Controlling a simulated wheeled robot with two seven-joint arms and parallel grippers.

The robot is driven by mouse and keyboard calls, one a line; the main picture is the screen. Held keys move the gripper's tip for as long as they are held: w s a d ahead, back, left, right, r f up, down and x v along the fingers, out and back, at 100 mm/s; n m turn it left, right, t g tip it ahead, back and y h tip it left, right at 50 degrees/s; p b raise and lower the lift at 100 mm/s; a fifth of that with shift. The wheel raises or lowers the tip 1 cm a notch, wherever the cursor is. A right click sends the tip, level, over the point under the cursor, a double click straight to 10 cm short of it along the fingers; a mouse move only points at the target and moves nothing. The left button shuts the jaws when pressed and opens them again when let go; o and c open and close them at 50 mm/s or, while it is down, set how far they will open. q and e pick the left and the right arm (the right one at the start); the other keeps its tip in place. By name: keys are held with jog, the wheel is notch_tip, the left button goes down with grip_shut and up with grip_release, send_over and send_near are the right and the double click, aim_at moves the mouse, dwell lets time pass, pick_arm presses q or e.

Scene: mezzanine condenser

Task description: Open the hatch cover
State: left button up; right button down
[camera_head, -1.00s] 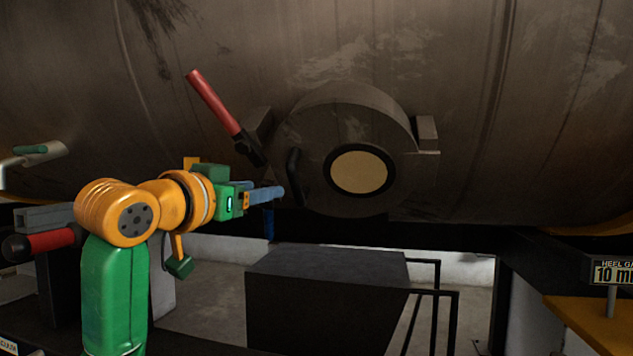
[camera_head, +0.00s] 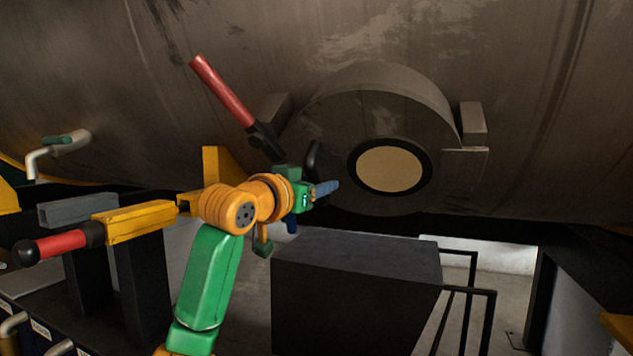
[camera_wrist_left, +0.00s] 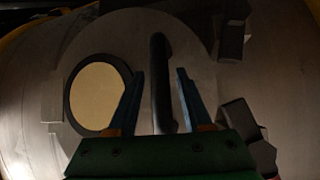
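The hatch cover (camera_head: 384,112) is a round, dull metal disc on the tank, with a cream centre (camera_head: 390,169) in a black ring. Its black bar handle (camera_head: 312,160) stands at the cover's left edge; the gripper partly hides its lower part. A red-gripped lever (camera_head: 224,92) slants at the cover's upper left, in its shut-looking seat. My left gripper (camera_head: 318,204) is just below the handle in the head view. In the left wrist view the open blue fingers (camera_wrist_left: 160,75) have the handle (camera_wrist_left: 161,98) showing between them; contact is not visible. My right gripper is out of view.
A dark box (camera_head: 356,285) with black rails (camera_head: 468,290) stands below the hatch. Another red-gripped lever (camera_head: 60,246) and a pipe with a green handle (camera_head: 58,142) are at the left. Metal lugs (camera_head: 474,122) flank the cover.

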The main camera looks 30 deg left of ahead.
pick_arm(q)
jog(key=shift+s+r, duration=0.1)
jog(key=shift+s, duration=0.2)
grip_shut()
jog(key=shift+r, duration=0.15)
dwell(0.7)
